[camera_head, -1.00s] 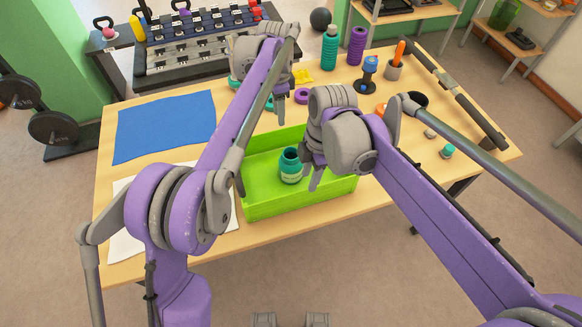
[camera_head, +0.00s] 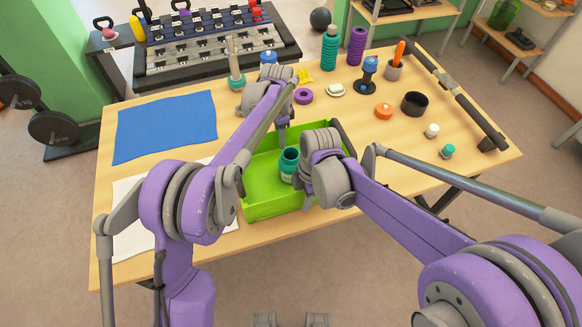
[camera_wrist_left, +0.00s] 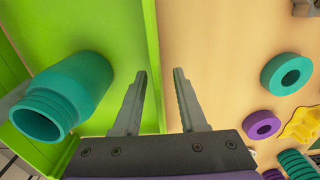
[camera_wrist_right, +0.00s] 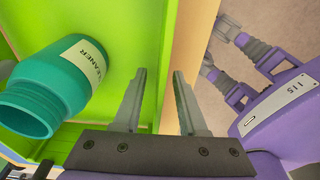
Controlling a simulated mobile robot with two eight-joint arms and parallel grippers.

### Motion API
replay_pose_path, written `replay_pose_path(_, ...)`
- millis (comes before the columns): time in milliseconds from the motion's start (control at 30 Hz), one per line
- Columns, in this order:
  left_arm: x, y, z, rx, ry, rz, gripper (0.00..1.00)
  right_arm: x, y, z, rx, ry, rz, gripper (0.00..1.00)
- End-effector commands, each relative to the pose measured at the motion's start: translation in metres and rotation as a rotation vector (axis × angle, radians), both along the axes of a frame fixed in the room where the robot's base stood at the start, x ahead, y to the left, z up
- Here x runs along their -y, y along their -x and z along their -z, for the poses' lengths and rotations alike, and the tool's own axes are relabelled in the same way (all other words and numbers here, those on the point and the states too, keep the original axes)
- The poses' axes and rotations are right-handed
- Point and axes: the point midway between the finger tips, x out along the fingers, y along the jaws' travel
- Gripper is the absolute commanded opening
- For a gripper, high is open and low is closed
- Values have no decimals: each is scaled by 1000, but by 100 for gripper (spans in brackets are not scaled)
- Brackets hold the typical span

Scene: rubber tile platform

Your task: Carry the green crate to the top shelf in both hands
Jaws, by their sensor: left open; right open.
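The green crate (camera_head: 262,205) stands on the wooden table, with a teal bottle (camera_head: 288,163) inside; the bottle's label shows in the right wrist view (camera_wrist_right: 87,60). My left gripper (camera_head: 283,143) is open at the crate's far wall. In the left wrist view its fingers (camera_wrist_left: 160,75) straddle the line of the wall rim (camera_wrist_left: 151,60), without a visible grip. My right gripper (camera_head: 308,203) is open at the crate's near wall. In the right wrist view its fingers (camera_wrist_right: 160,74) lie either side of that rim (camera_wrist_right: 167,60). My right arm hides the crate's right part.
A blue cloth (camera_head: 165,125) and a white cloth (camera_head: 130,240) lie left of the crate. A purple ring (camera_head: 304,96), an orange disc (camera_head: 383,111) and a black bowl (camera_head: 414,103) lie behind and right. Shelf racks (camera_head: 425,12) stand at the back right.

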Motion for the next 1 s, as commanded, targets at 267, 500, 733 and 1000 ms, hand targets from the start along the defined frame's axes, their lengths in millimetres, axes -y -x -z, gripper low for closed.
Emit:
replay_pose_path(267, 0, 0, 0, 0, 0, 0, 36, 0, 0, 0, 0, 0, 0, 36)
replay_pose_path(500, 0, 0, 0, 0, 0, 0, 0, 0, 0, 0, 0, 0, 0, 0)
replay_pose_path(733, 0, 0, 0, 0, 0, 0, 0, 0, 0, 0, 0, 0, 0, 0)
replay_pose_path(1000, 0, 0, 0, 0, 0, 0, 0, 0, 0, 0, 0, 0, 0, 0)
